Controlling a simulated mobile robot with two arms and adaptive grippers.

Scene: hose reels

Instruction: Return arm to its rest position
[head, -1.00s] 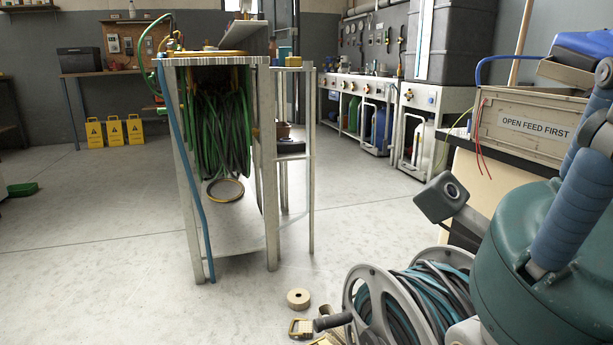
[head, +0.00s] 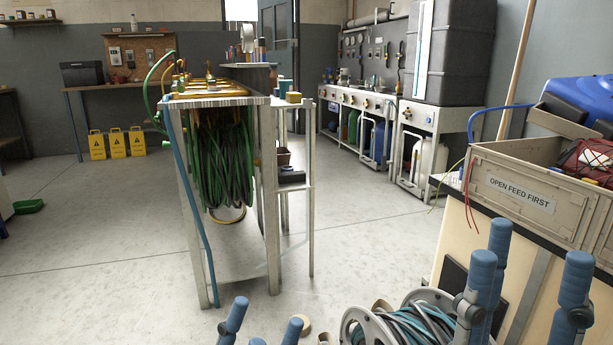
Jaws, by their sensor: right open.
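My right gripper (head: 530,265) rises from the bottom right with its blue padded fingers spread apart and nothing between them. In the picture it stands in front of the right side of the hose reel (head: 357,325) and the cream bench front. My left gripper (head: 268,312) shows only blue fingertips at the bottom edge, left of the reel. Those tips are apart with nothing seen between them. The palms of both grippers and most of both arms are out of view. The reel carries grey and teal hose, and its lower part is cut off.
A metal stand (head: 270,200) with green hose hanging inside is at centre left. A crate reading "OPEN FEED FIRST" (head: 480,195) sits on the bench at right, behind my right gripper. The floor (head: 365,235) between stand and bench is clear.

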